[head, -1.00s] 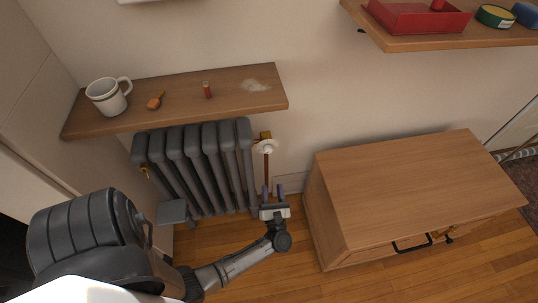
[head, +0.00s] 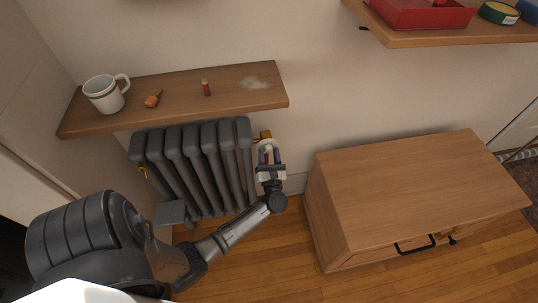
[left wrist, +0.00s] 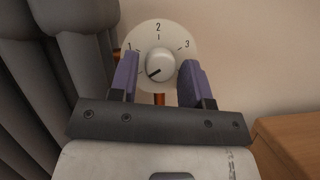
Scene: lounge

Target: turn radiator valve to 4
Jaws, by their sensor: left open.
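The radiator valve (left wrist: 158,36) shows in the left wrist view as a white round dial with the marks 1, 2 and 3 visible. Its raised centre knob (left wrist: 160,64) has a dark pointer line toward the lower left, below the 1. No 4 can be made out. My left gripper (left wrist: 155,82) is open, one purple-grey finger on each side of the knob's lower part; I cannot tell whether they touch it. In the head view my left gripper (head: 269,156) largely covers the valve beside the grey radiator (head: 195,165). My right gripper is not in view.
A wooden shelf (head: 230,92) above the radiator holds a white mug (head: 103,95), a small orange-brown item (head: 152,100) and a small red cylinder (head: 206,88). A wooden cabinet (head: 415,190) stands to the right. A higher shelf (head: 450,38) holds a red tray (head: 415,15).

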